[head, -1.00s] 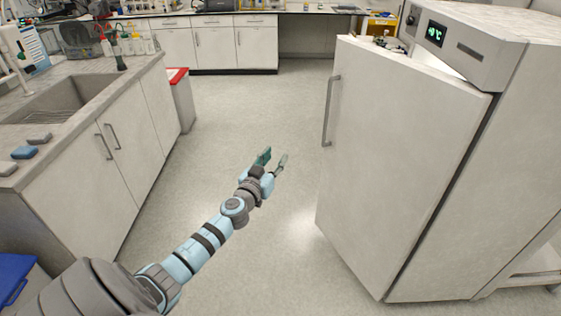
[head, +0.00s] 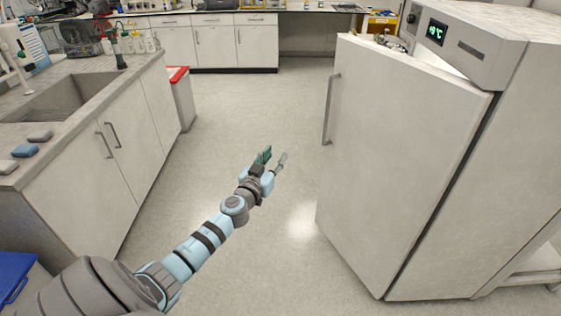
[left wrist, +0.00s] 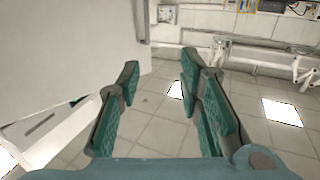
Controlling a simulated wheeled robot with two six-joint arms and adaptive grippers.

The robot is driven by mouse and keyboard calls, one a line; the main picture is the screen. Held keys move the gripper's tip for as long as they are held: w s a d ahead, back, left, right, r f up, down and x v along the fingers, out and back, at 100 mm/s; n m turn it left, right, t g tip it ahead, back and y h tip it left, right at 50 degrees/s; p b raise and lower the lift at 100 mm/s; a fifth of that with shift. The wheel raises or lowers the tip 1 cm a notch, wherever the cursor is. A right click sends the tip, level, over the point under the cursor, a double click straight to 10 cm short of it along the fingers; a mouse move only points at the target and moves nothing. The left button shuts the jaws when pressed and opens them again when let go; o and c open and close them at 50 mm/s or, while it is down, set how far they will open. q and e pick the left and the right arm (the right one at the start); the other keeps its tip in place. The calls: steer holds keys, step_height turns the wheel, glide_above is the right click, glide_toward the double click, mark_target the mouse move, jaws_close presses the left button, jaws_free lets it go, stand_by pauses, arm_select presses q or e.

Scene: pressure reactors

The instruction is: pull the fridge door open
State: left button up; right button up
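The white fridge (head: 520,170) stands at the right of the head view, with a lit green display on its top panel. Its door (head: 405,170) stands ajar, with a gap along the top where small items show inside. The door's vertical metal handle (head: 328,110) is near its left edge. My left gripper (head: 273,158) is open and empty, to the left of the door and lower than the handle in the picture, apart from both. In the left wrist view, its fingers (left wrist: 158,75) are spread, and the white door (left wrist: 65,55) fills the upper left. My right gripper is not in view.
A sink counter (head: 110,150) with cabinets runs along the left. A bin with a red lid (head: 178,76) stands at its far end. Blue container (head: 15,275) sits at the lower left. White cabinets (head: 215,45) line the back. The floor (head: 250,110) between is clear.

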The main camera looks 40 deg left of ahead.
arm_select(q)
steer(key=v, duration=1.2)
